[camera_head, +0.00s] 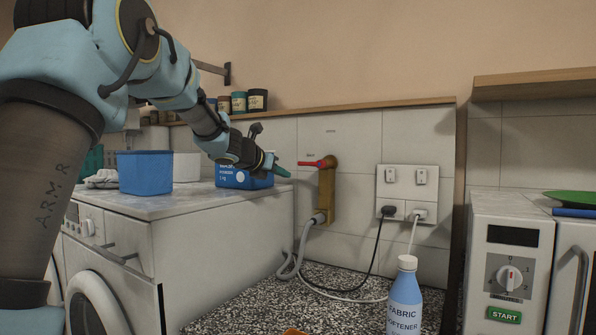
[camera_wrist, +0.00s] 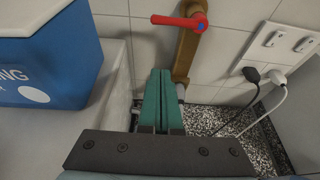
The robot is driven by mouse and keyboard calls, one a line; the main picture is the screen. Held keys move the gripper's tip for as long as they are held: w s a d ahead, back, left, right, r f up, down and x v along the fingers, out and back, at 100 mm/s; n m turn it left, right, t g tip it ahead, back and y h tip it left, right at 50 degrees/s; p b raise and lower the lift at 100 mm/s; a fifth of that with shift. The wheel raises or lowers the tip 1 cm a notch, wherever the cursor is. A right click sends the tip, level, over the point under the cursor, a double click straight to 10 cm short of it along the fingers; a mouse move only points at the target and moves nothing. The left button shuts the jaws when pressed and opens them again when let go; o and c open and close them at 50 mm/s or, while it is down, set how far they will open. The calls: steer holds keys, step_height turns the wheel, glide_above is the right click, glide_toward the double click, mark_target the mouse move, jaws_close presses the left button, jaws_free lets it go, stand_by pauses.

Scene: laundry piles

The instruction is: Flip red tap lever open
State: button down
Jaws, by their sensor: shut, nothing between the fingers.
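The red tap lever (camera_head: 313,163) sits on top of a brass tap (camera_head: 326,196) fixed to the tiled wall. The lever lies roughly horizontal, pointing left, with a blue spot at its pivot. In the wrist view the lever (camera_wrist: 178,21) is at the top middle, on the brass pipe (camera_wrist: 186,55). My gripper (camera_head: 286,172) has green fingers and is shut and empty. It is just left of the lever and slightly lower in the head view. In the wrist view my gripper (camera_wrist: 160,72) shows below the lever, with a visible gap between them.
A blue detergent box (camera_head: 240,178) stands close beside my gripper on the washing machine (camera_head: 215,203). A grey hose (camera_head: 300,245) hangs from the tap. Right of it are a socket panel (camera_head: 407,187) with two plugged cables and a fabric softener bottle (camera_head: 405,300).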

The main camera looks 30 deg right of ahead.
mark_target(311, 164)
steer(key=w+d+p, duration=0.4)
steer(key=d+p, duration=0.2)
steer(key=d, duration=0.2)
steer(key=shift+w+d+r, duration=0.15)
steer(key=shift+w+r, duration=0.1)
steer(key=shift+r, duration=0.1)
